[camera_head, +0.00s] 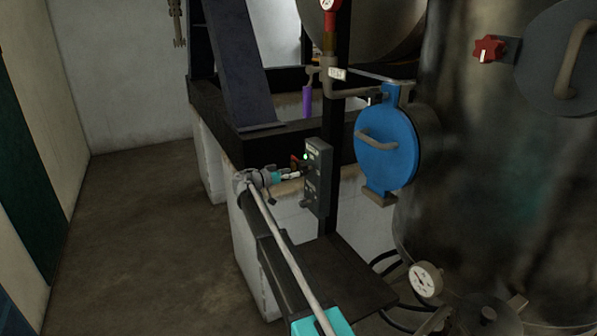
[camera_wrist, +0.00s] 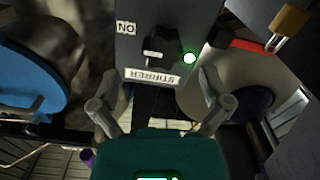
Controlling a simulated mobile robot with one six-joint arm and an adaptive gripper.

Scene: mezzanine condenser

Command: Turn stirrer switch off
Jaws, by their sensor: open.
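The stirrer switch is a black knob (camera_wrist: 160,45) on a grey control box (camera_wrist: 125,50). An upside-down STIRRER label (camera_wrist: 152,77) is beside it, and an upside-down ON label (camera_wrist: 126,28) is at its upper left. A green lamp (camera_wrist: 190,58) glows close to the knob. In the head view the grey box (camera_head: 319,178) stands upright on a dark post, with its lamp (camera_head: 306,157) lit. My gripper (camera_wrist: 160,82) is open and empty, its fingers apart on either side of the label, short of the knob. In the head view my gripper (camera_head: 291,175) points at the box.
A blue round hatch (camera_head: 385,147) with a handle is right of the box on a big dark tank (camera_head: 500,170). A purple-handled valve (camera_head: 307,101) hangs above. A gauge (camera_head: 426,279) is low right. A brass padlock (camera_wrist: 290,22) shows in the wrist view. Floor at left (camera_head: 120,240) is clear.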

